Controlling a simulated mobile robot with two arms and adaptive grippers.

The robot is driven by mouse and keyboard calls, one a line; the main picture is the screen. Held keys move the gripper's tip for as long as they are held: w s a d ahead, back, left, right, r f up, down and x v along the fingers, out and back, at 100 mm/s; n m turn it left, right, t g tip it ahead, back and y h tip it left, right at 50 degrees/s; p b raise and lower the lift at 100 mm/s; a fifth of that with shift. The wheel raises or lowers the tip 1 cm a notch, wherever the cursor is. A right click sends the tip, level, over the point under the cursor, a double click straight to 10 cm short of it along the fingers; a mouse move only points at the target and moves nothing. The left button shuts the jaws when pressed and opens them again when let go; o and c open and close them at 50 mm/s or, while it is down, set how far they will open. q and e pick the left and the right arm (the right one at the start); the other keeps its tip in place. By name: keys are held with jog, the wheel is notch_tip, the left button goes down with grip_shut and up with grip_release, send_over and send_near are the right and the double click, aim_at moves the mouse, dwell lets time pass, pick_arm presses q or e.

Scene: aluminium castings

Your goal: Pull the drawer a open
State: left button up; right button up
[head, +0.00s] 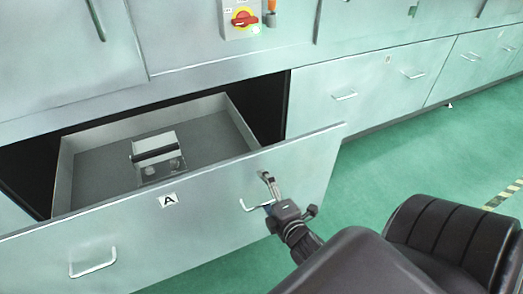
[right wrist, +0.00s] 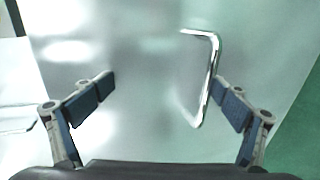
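Drawer A (head: 130,232), with a pale metal front and a white label "A" (head: 168,200), stands pulled out from the cabinet, and its inside shows in the head view. Its front has a left bar handle (head: 93,264) and a right bar handle (head: 256,207). My right gripper (head: 268,192) is at the right handle. In the right wrist view the fingers of my right gripper (right wrist: 165,90) are wide apart, with the handle (right wrist: 213,75) close to the right finger; I cannot tell whether they touch. My left gripper is not in view.
A metal box with a black bar (head: 158,155) lies in the drawer. A closed drawer (head: 370,85) is to the right. A red and yellow rotary switch (head: 244,18) is on the cabinet above. Green floor (head: 400,165) is clear to the right.

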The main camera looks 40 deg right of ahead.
jog(key=shift+w+d+r, duration=0.15)
jog(key=shift+w+r, duration=0.05)
jog(key=shift+r, duration=0.35)
jog(key=shift+c, duration=0.2)
jog(key=shift+s+r, duration=0.2)
jog(key=shift+c, duration=1.2)
jog(key=shift+s+a, duration=0.2)
jog(key=shift+c, duration=0.7)
jog(key=shift+s+p, duration=0.3)
jog(key=shift+s, duration=0.1)
jog(key=shift+c, duration=1.2)
jog(key=shift+s+a+r, duration=0.1)
jog(key=shift+s, duration=0.25)
jog(key=shift+c, duration=0.2)
jog(key=shift+v, duration=1.1)
jog(key=c, duration=0.6)
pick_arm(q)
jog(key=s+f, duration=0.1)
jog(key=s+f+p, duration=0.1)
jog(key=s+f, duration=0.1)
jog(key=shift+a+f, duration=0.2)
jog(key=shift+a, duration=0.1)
pick_arm(e)
jog(key=s, duration=0.2)
jog(key=s+a, duration=0.1)
jog(key=s, duration=0.2)
jog(key=shift+a+r, duration=0.1)
jog(key=shift+a, duration=0.15)
jog(key=shift+c, duration=0.2)
